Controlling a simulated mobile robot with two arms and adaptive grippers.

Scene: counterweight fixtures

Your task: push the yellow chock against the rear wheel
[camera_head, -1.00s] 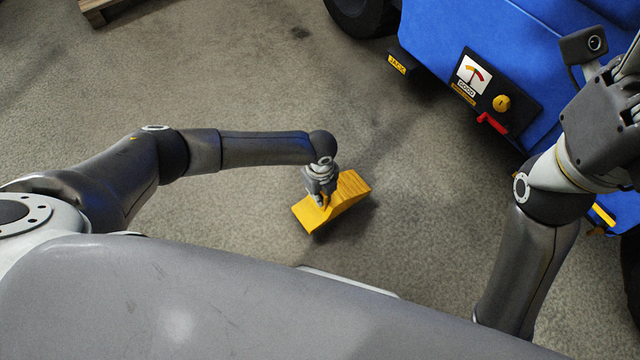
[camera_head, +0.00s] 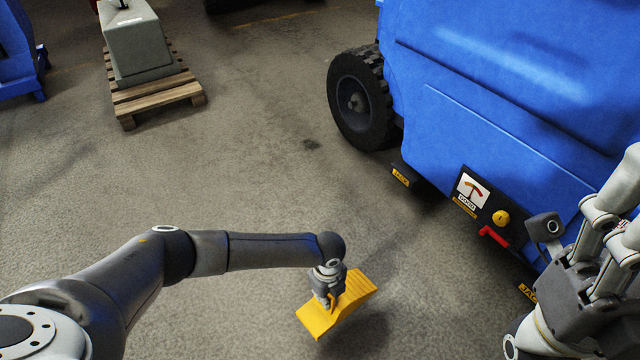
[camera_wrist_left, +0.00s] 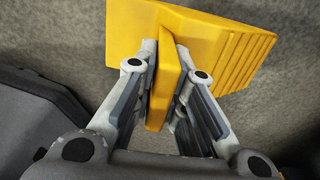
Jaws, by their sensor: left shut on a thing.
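The yellow chock (camera_head: 350,298) is a ribbed wedge in the lower middle of the head view. My left gripper (camera_head: 328,297) is shut on its upright yellow rib. The left wrist view shows the rib (camera_wrist_left: 165,82) between the two fingers, with the chock's ribbed slope (camera_wrist_left: 238,55) to the right. A shadow lies beside the chock; its height above the floor is unclear. A black wheel (camera_head: 358,103) stands under the blue machine (camera_head: 490,110), well beyond the chock and apart from it. My right gripper (camera_head: 612,235) is at the right edge, partly cut off.
A black and yellow jack block (camera_head: 401,175) sticks out at the machine's lower corner, between chock and wheel. A panel with a gauge (camera_head: 472,190) and red lever (camera_head: 494,236) is on its side. A pallet (camera_head: 155,98) carries a grey weight. Open floor lies left.

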